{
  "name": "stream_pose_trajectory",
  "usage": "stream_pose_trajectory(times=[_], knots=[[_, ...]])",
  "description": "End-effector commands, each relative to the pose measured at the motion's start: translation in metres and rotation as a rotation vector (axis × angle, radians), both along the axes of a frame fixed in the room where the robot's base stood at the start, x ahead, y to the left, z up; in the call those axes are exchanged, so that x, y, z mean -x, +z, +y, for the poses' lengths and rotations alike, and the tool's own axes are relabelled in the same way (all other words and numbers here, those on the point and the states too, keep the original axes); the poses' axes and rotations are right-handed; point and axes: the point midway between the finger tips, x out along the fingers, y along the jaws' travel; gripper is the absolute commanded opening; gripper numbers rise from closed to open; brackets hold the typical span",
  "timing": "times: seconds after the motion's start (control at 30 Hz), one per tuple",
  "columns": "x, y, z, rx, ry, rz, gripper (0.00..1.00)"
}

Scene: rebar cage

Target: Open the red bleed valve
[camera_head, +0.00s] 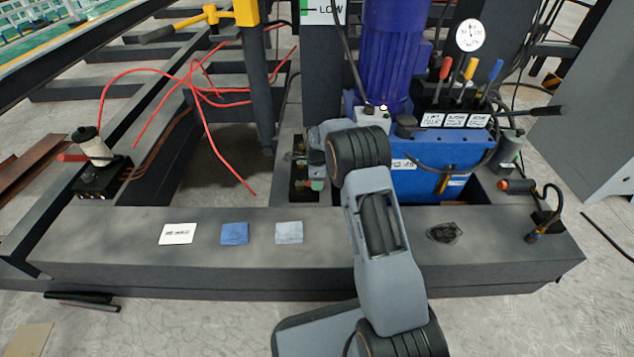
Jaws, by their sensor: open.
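A red handle (73,157) sticks out to the left from a white cylinder (92,143) with a dark top. The cylinder stands on a black block (100,181) at the left; I cannot tell for sure that this is the bleed valve. My arm reaches up from the bottom, right of centre. My gripper (297,157) is small and partly hidden by my wrist, above a dark fitting (302,187) left of the blue pump unit. It is open, well to the right of the red handle. I cannot tell whether it touches the fitting.
The blue pump unit (440,170) has a purple motor (392,50), a gauge (469,36) and red, yellow and blue levers. Red hoses (205,110) loop at the left. A label card (178,234), cloths and a dark crumpled piece (444,233) lie on the front beam (120,250).

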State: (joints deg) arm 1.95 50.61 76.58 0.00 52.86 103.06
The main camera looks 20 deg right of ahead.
Motion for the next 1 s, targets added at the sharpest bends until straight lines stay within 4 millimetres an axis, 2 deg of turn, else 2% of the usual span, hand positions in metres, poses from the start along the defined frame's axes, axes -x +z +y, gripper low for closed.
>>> stream_pose_trajectory(times=[0.3,0.77,1.0], knots=[[-0.0001,-0.0015,0.0000,0.000,0.000,-0.001,0.45],[-0.0001,-0.0014,0.0000,0.000,0.000,-0.001,0.02],[-0.0002,-0.0013,0.0000,0.000,0.000,-0.001,0.00]])
